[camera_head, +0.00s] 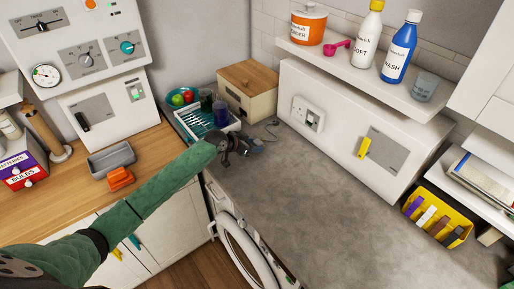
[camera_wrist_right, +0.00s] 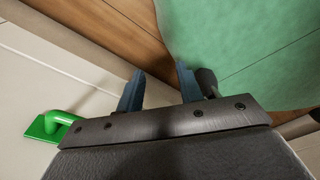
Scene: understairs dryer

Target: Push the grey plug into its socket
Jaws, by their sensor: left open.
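The white socket plate (camera_head: 308,114) is on the white panel behind the grey counter, with small grey parts on its face. My left gripper (camera_head: 256,146) is open above the back left of the counter, left of and in front of the socket. A thin dark cord (camera_head: 271,130) curls on the counter just behind it. I cannot clearly make out the grey plug; it may be hidden by or blend with the dark gripper. My right gripper (camera_wrist_right: 159,70) shows in the right wrist view, its blue fingers apart and nothing between them.
A white tray (camera_head: 231,124) with glasses and a wooden-lidded box (camera_head: 247,90) stand left of the socket. A yellow lever (camera_head: 364,147) is on the panel to the right. The middle of the counter is clear. A green handle (camera_wrist_right: 50,125) is near my right gripper.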

